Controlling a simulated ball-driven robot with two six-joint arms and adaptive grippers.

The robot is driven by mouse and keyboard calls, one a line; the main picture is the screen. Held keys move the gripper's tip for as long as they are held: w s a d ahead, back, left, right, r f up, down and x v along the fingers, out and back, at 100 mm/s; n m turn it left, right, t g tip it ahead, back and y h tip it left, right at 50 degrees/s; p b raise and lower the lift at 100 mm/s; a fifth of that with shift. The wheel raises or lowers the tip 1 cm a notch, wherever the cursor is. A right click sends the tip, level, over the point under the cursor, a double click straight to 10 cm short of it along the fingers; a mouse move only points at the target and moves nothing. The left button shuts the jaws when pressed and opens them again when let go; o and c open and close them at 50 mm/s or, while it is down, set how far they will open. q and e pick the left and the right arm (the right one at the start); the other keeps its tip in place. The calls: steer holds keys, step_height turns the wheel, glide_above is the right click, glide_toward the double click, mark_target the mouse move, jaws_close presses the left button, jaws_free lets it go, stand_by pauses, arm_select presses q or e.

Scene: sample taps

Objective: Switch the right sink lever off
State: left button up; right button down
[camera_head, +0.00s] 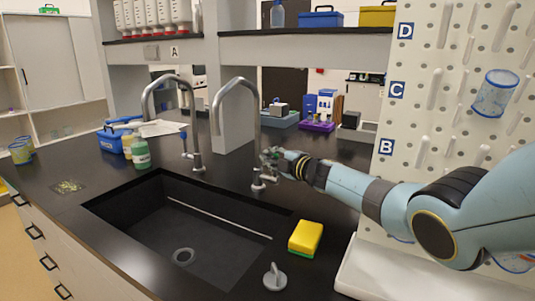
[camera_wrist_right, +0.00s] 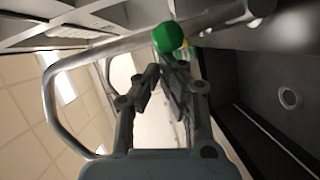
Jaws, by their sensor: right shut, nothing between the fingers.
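Two grey gooseneck taps stand behind the dark sink (camera_head: 120,205). The right tap (camera_head: 258,125) is next to my right gripper (camera_head: 268,156), which covers most of its lever. In the right wrist view a green ball (camera_wrist_right: 168,37), seemingly the lever's knob, lies just beyond the fingertips (camera_wrist_right: 168,60). My right fingers are shut with nothing between them. I cannot tell whether they touch the knob. The curved spout (camera_wrist_right: 48,100) passes beside the gripper. The left tap (camera_head: 150,95) has a lever with a blue knob (camera_head: 183,135). My left gripper is out of view.
A yellow sponge (camera_head: 305,238) and a grey knob (camera_head: 275,277) sit at the sink's right. A green bottle (camera_head: 140,154) and a blue box (camera_head: 110,140) stand behind it on the left. A white pegboard (camera_head: 415,110) rises at the right, beyond my right arm.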

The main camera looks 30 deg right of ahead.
steer(key=shift+w+d+r, duration=0.1)
steer(key=shift+w+d, duration=0.1)
steer(key=shift+d, duration=0.15)
steer(key=shift+r, duration=0.15)
stand_by(0.3)
step_height(320, 180, up, 10)
stand_by(0.6)
steer(key=shift+f, duration=0.2)
